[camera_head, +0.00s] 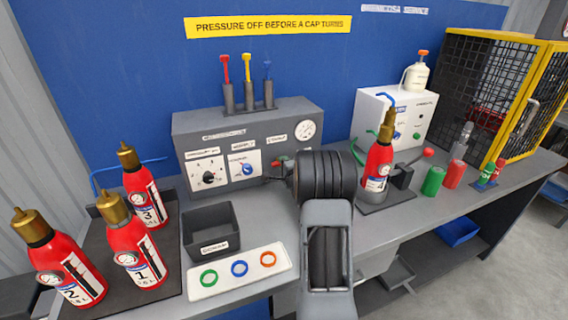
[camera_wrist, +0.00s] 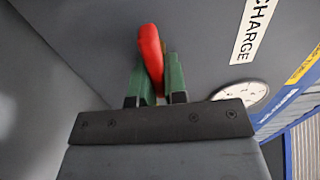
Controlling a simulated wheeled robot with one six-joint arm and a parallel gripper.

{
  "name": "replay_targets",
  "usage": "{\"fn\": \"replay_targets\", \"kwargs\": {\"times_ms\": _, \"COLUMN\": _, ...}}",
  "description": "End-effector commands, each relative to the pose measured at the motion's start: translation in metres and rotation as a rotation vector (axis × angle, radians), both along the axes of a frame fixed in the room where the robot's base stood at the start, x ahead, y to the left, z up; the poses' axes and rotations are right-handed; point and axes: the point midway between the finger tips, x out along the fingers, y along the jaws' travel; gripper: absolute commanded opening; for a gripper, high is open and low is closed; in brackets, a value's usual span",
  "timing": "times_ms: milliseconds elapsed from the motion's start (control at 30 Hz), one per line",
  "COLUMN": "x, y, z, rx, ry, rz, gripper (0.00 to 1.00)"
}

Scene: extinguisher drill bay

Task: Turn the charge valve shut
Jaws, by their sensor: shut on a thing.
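The charge valve's red handle (camera_wrist: 149,45) stands between the green fingers of my gripper (camera_wrist: 155,80) in the wrist view. The gripper is shut on the handle, and the fingers hide its lower part. The white CHARGE label (camera_wrist: 254,30) is right of the handle on the grey panel. In the head view the grey control box (camera_head: 222,125) stands against the blue wall, and my arm covers its lower right part. I cannot tell the handle's exact angle on the valve.
A pressure gauge (camera_head: 308,130) sits at the panel's upper right. Red extinguishers stand in a rack at left, and extinguisher 4 (camera_head: 377,165) stands in a holder at right. A dark bin (camera_head: 212,230) and a white ring tray (camera_head: 240,289) lie in front. A yellow-framed cage (camera_head: 520,100) is far right.

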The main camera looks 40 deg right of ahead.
Motion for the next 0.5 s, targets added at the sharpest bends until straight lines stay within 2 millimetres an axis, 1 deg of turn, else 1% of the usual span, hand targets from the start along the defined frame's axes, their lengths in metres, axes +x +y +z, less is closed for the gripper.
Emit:
{"fn": "replay_targets", "kwargs": {"times_ms": 333, "x": -0.0001, "y": -0.0007, "z": 0.0008, "rx": 0.004, "ry": -0.003, "rz": -0.002, "gripper": 0.0}}
{"fn": "replay_targets", "kwargs": {"times_ms": 367, "x": -0.0001, "y": -0.0008, "z": 0.0008, "rx": 0.004, "ry": -0.003, "rz": -0.002, "gripper": 0.16}}
{"fn": "replay_targets", "kwargs": {"times_ms": 500, "x": 0.0, "y": -0.0005, "z": 0.0006, "rx": 0.003, "ry": -0.003, "rz": -0.002, "gripper": 0.29}}
